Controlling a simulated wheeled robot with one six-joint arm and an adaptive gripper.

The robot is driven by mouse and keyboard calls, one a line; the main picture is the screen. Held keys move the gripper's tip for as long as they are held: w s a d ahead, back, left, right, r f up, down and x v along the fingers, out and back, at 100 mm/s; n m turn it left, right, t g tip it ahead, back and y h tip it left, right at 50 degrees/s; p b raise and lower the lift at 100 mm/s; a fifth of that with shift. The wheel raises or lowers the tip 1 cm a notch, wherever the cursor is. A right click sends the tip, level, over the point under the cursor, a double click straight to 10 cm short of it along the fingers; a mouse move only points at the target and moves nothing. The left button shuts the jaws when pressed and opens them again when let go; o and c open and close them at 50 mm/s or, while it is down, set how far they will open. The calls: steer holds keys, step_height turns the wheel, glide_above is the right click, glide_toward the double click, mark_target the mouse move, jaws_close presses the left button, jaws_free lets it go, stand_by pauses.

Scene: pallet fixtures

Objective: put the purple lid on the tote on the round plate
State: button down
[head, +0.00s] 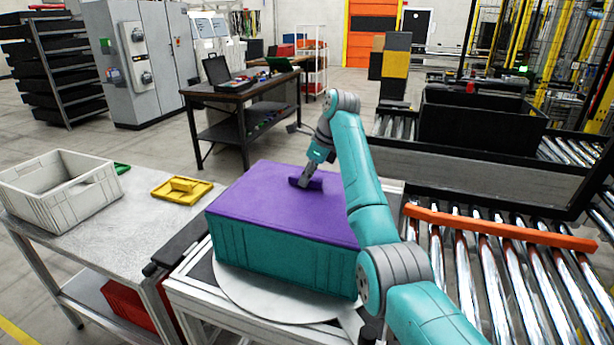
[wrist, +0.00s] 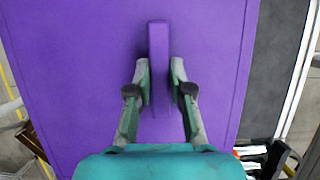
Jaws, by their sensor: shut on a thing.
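The purple lid (head: 270,205) lies flat over the top of the teal tote (head: 285,262), and its edges look lined up with the tote's rim. The tote stands on the pale round plate (head: 262,304). My gripper (head: 303,182) reaches down to the lid's upright handle. In the wrist view my gripper (wrist: 160,75) has one finger on each side of the purple handle (wrist: 158,45), shut on it. The wrist view is filled mostly by the lid. The tote's far side and part of the plate are hidden.
On the left table (head: 130,225) stand a grey crate (head: 62,200) and a yellow lid (head: 182,189), with a bit of green behind. A roller conveyor (head: 490,260) with an orange bar (head: 500,228) is at the right. A black bin (head: 480,125) stands behind.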

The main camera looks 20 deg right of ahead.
steer(key=c, duration=1)
jaws_free()
steer(key=shift+o, duration=0.2)
step_height(320, 180, up, 10)
steer(key=shift+s, duration=0.1)
